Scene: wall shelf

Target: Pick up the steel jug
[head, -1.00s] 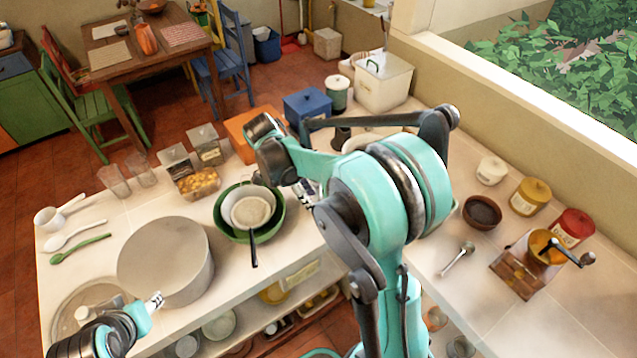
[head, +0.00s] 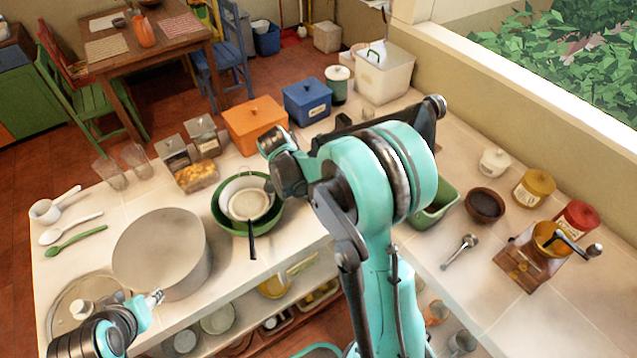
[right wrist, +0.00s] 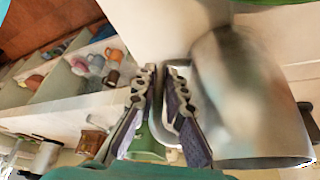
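The steel jug (right wrist: 250,100) fills the right side of the right wrist view, a shiny grey metal body with a loop handle (right wrist: 164,125) on its left side. My right gripper (right wrist: 160,72) is at this handle. Its two fingers stand a small gap apart, with the handle's bar between them and one finger inside the loop. Firm contact is not visible. In the head view the jug and the right fingertips are hidden behind my right arm. My left gripper (head: 155,298) is low at the left, beside the big grey pot; its fingers are too small to read.
The grey pot (head: 195,272) and green bowl (head: 266,222) with strainers stand on the left counter. A green tub (head: 437,208), brown bowl (head: 484,204) and coffee grinder (head: 535,262) are right of my right arm. Orange (head: 254,126) and blue (head: 307,102) boxes stand behind.

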